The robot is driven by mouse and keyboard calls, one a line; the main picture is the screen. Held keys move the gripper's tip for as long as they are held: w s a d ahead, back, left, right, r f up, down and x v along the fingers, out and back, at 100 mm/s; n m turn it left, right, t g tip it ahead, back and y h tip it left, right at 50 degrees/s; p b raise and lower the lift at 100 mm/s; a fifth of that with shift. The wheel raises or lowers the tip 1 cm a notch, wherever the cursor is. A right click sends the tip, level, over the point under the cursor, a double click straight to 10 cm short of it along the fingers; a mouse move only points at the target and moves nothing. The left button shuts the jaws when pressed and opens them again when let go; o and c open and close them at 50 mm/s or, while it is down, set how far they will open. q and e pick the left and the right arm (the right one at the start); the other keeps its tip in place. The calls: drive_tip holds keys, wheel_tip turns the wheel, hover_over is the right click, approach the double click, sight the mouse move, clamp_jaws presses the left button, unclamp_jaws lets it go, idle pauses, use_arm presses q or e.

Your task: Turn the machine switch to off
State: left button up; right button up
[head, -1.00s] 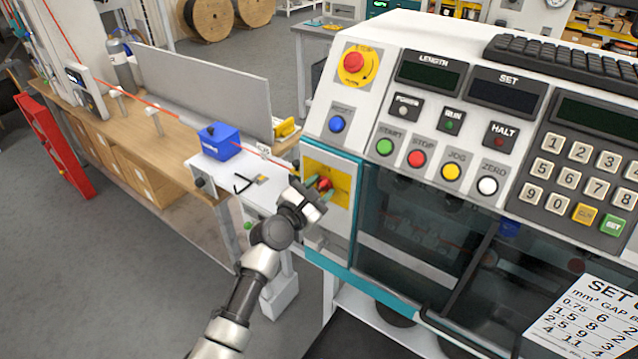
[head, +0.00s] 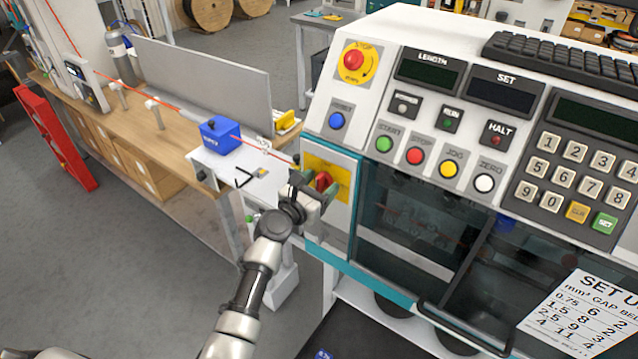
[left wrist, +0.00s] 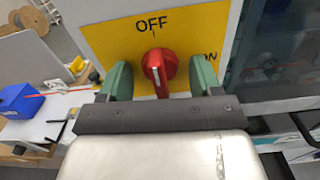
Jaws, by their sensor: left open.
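The machine switch is a red rotary knob (head: 324,181) on a yellow plate (head: 342,169) at the machine's left front. In the left wrist view the knob (left wrist: 159,68) sits below the word OFF, with ON partly hidden at the right. Its grip stands roughly upright, its upper end toward OFF. My left gripper (head: 315,187) is in front of the plate. In the left wrist view its green fingers (left wrist: 158,82) are open on either side of the knob, with a gap on both sides. My right gripper is not in view.
A red emergency stop (head: 354,62) and the button panel are above the switch. A blue box (head: 220,135) and a small black tool (head: 245,178) are on the white shelf at the left. A red cable runs over the bench toward the machine.

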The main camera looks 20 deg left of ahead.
use_arm(q)
drive_tip(key=shift+s, duration=0.1)
drive_tip(key=v, duration=0.7)
drive_tip(key=shift+s+a, duration=0.2)
drive_tip(key=shift+s, duration=0.15)
idle(0.5)
